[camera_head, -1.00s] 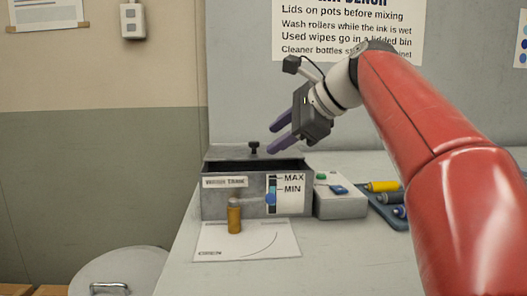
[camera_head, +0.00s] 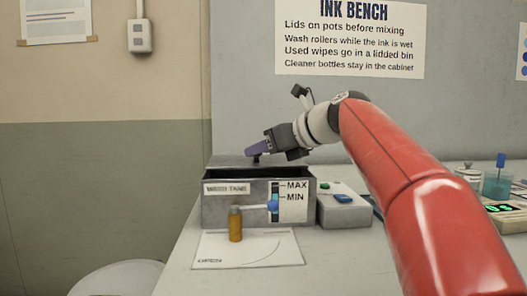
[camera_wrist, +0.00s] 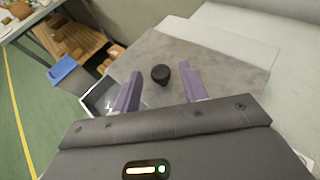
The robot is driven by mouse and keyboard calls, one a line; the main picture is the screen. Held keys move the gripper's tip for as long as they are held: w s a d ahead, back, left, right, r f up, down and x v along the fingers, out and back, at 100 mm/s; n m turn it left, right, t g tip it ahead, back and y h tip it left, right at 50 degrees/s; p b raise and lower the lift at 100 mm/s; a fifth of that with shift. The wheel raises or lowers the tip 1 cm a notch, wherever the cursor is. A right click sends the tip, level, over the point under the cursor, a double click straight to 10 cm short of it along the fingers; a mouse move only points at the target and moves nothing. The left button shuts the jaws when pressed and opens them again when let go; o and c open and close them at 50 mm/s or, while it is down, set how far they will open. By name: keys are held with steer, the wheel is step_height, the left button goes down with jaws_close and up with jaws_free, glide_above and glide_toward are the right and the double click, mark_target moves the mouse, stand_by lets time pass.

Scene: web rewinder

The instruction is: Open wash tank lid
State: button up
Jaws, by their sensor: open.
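The wash tank (camera_head: 225,208) is a grey metal box on the bench, with a MAX/MIN gauge on its front. Its grey lid (camera_head: 228,160) lies at the back of the top, and a dark opening shows in front of it. A black round knob (camera_wrist: 160,75) stands on the lid. My gripper (camera_head: 256,150) is open, its purple fingers over the lid at the knob. In the wrist view the knob lies between the fingertips in the picture; I cannot tell whether they touch it. In the head view the fingers mostly hide the knob.
An amber post (camera_head: 235,227) with a lever ending in a blue ball (camera_head: 272,206) stands before the tank, on a white card (camera_head: 250,252). A grey box with buttons (camera_head: 343,206) is right of the tank. A jar with teal liquid (camera_head: 496,184) stands farther right.

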steer(key=shift+w+a, duration=0.15)
steer(key=shift+c, duration=0.2)
jaws_close()
